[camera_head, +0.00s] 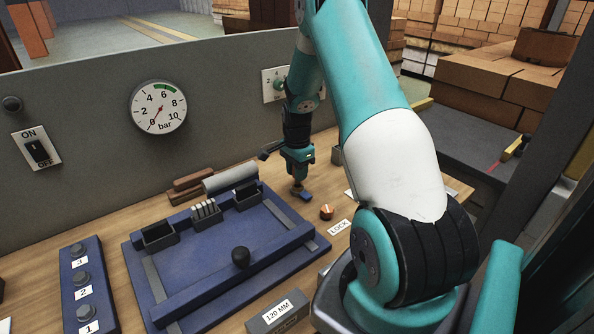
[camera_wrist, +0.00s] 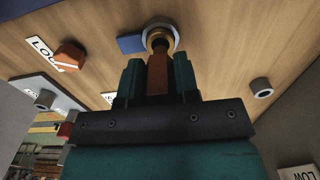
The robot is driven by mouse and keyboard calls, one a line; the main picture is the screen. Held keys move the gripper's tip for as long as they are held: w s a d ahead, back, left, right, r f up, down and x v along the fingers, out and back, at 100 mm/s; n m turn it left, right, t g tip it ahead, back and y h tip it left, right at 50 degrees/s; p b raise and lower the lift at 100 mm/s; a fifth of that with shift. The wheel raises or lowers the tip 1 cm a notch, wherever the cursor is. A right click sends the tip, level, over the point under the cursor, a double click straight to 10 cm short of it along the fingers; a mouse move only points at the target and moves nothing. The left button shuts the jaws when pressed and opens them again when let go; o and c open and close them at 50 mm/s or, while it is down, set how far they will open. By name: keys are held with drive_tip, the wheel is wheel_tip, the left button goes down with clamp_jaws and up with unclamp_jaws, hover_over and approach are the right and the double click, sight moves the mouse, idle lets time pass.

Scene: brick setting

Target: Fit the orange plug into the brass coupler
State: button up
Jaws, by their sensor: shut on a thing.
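My gripper (camera_head: 297,172) points down over the bench, and in the wrist view its two teal fingers (camera_wrist: 158,70) are shut on the orange plug (camera_wrist: 158,76), which looks brown-orange in the shade. The plug's dark tip lies in line with the brass coupler (camera_wrist: 153,42), a round brass ring with a pale rim. I cannot tell whether the tip is inside the ring or just above it. In the head view the coupler is small and partly hidden under the gripper, beside a blue piece (camera_head: 305,196). The blue piece also shows in the wrist view (camera_wrist: 130,44).
An orange hexagonal knob (camera_head: 326,212) stands close by, near the LOCK label (camera_head: 340,227). A blue tray (camera_head: 205,270) with small bins lies left of the gripper. A grey panel with a gauge (camera_head: 158,106) stands behind. A grey round fitting (camera_wrist: 261,88) stands right of the coupler.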

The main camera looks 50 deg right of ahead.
drive_tip(key=shift+f+b, duration=0.95)
drive_tip(key=shift+f, duration=0.65)
drive_tip(key=o, duration=1.4)
drive_tip(key=shift+r, duration=0.15)
drive_tip(key=shift+r+p, duration=2.4)
drive_tip(key=shift+r, duration=0.6)
drive_tip(key=shift+f, duration=0.1)
